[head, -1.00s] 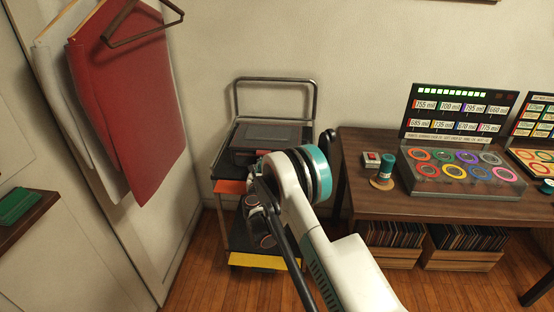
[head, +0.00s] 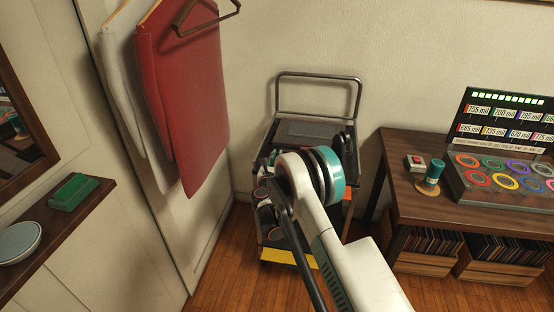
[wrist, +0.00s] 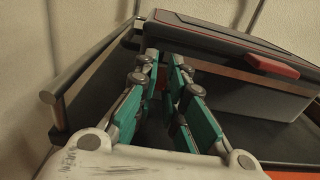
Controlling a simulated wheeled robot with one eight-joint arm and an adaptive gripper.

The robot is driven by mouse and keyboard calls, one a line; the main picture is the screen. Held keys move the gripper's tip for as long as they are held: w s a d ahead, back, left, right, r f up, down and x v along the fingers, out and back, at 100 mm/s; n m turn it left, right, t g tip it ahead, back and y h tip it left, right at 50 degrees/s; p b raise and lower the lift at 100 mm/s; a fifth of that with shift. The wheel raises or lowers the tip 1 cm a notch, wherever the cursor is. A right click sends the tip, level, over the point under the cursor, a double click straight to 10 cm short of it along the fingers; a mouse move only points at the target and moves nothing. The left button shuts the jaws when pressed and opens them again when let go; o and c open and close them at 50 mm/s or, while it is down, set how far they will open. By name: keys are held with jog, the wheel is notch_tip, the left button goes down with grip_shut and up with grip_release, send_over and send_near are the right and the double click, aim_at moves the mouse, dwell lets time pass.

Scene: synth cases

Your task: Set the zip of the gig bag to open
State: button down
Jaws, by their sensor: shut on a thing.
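The gig bag appears as a dark, box-like case (head: 308,131) on the top shelf of a trolley, partly behind my arm in the head view. In the wrist view the case (wrist: 225,75) fills the upper right, with a thin red seam, a brown band and a red tab (wrist: 272,66) on its front. My gripper (wrist: 165,58) reaches the left end of the case, its teal fingers close together. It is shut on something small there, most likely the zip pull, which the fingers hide. The head view hides the fingertips. I cannot tell how far the zip is open.
The trolley's metal handle (head: 318,76) rises behind the case; its rail (wrist: 85,70) crosses the wrist view's left side. A wooden desk (head: 395,170) stands right. Bare floor shows between.

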jog(key=c, duration=1.6)
grip_release()
jog(key=shift+a, duration=0.2)
jog(key=shift+c, duration=0.2)
jog(key=shift+s, duration=0.1)
jog(key=v, duration=1.1)
jog(key=shift+s, duration=0.4)
